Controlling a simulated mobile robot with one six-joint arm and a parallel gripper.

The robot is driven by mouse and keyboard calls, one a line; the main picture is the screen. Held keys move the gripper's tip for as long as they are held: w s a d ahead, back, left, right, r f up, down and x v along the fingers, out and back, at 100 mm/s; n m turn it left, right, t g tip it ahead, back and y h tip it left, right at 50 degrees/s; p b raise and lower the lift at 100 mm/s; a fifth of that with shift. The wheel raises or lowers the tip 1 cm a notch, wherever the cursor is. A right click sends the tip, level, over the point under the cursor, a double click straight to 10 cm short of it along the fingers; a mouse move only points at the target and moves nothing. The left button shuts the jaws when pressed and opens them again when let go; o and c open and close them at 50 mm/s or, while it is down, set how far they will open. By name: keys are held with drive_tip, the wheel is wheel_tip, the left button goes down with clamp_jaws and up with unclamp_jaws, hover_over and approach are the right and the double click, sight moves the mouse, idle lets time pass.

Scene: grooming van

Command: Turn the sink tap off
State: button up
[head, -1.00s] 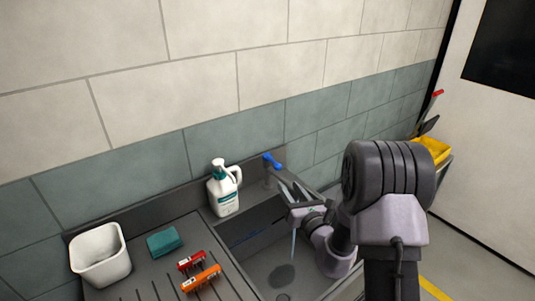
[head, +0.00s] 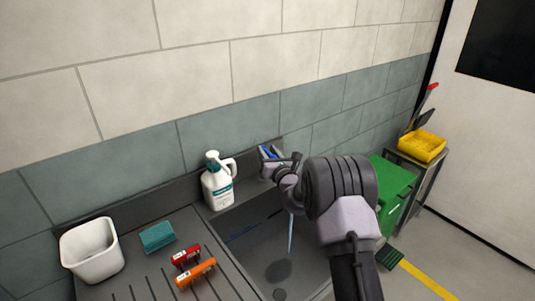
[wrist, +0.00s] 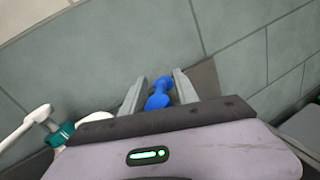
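The sink tap has a blue lever handle (wrist: 159,94), seen in the wrist view between the two grey fingers of my gripper (wrist: 159,92). The fingers are apart, with a gap on both sides of the handle. In the head view my gripper (head: 271,155) is at the tap at the back of the sink (head: 262,242), and its fingers partly cover the blue handle. The tap's body and spout are mostly hidden behind my gripper and arm. A thin stream of water (head: 290,235) falls into the basin.
A tiled wall is right behind.

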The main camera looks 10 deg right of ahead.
clamp_jaws()
idle(1.4)
